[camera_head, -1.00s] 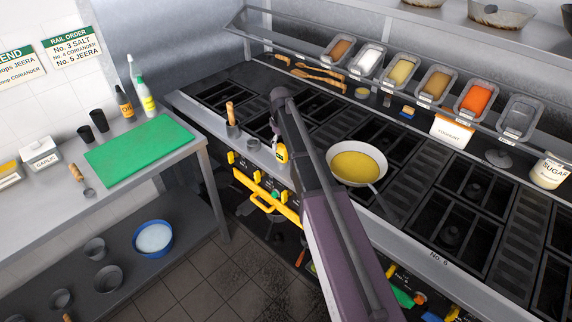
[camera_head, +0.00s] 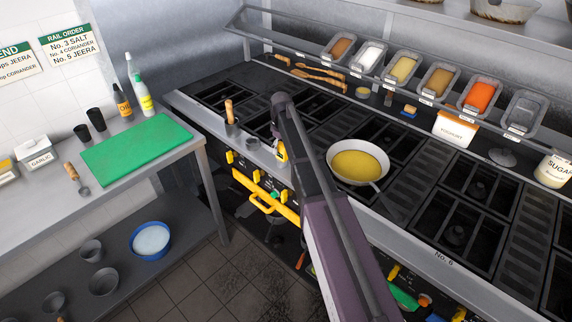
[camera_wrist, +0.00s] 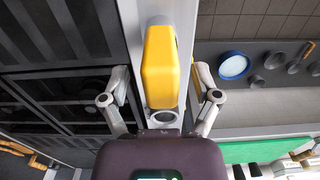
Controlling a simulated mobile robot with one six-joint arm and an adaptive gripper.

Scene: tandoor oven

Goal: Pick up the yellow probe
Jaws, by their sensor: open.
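The yellow probe (camera_head: 281,153) is at the front edge of the range in the head view, partly hidden by my arm. In the wrist view, the probe (camera_wrist: 160,70) is a blocky yellow body over the pale metal ledge, with a round grey part at its near end. My gripper (camera_wrist: 160,78) is open, with one finger on each side of the probe. A gap shows between each finger and the yellow body, so neither appears to touch it. In the head view my gripper is mostly hidden by the arm.
A cup with a wooden-handled tool (camera_head: 231,118) stands left of the probe on the ledge. A pan of yellow liquid (camera_head: 357,165) sits to its right on the burners. A yellow oven handle (camera_head: 266,200) juts out below. The green board (camera_head: 137,149) lies on the side table.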

